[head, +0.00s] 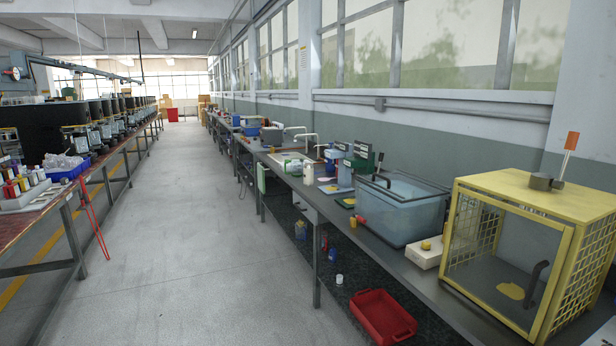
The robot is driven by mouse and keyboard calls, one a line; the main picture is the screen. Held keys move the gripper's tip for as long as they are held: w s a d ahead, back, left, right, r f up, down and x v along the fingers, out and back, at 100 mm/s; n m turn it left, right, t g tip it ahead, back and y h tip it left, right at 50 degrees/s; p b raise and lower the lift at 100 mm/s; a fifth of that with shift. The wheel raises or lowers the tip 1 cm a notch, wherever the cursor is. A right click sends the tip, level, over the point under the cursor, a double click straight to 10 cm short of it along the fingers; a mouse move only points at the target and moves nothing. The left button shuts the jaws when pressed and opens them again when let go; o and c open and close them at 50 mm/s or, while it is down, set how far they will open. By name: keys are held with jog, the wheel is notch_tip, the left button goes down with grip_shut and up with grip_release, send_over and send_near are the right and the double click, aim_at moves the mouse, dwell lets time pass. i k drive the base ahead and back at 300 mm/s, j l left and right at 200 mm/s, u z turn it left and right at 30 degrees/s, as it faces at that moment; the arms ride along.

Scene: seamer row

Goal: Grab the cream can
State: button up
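I cannot make out for certain which thing is the cream can. A small whitish can or bottle (339,280) stands on the lower shelf under the right bench. A pale bottle (308,174) stands on the bench top farther back. Several small bottles with red, yellow and white parts sit in a pale tray (38,196) on the left bench; they are too small to tell apart. My gripper is not in view.
The right bench holds a yellow mesh cage (520,190), a clear bluish tank (405,215) and a cream block (424,253). A red tray (383,316) lies on the lower shelf. A blue bin (70,170) sits on the left bench. The grey aisle floor (200,220) between is clear.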

aim_at(308, 168)
jog(key=i+j+u, duration=0.35)
jog(key=i, duration=0.6)
jog(key=i+u, duration=0.3)
jog(key=i, duration=0.7)
jog(key=i+z, duration=0.25)
jog(key=i, duration=0.2)
jog(key=i+j+z, duration=0.2)
jog(key=i, duration=0.25)
jog(key=i+j+z, duration=0.25)
jog(key=i, duration=0.15)
jog(key=i+j+z, duration=0.25)
jog(key=i, duration=0.15)
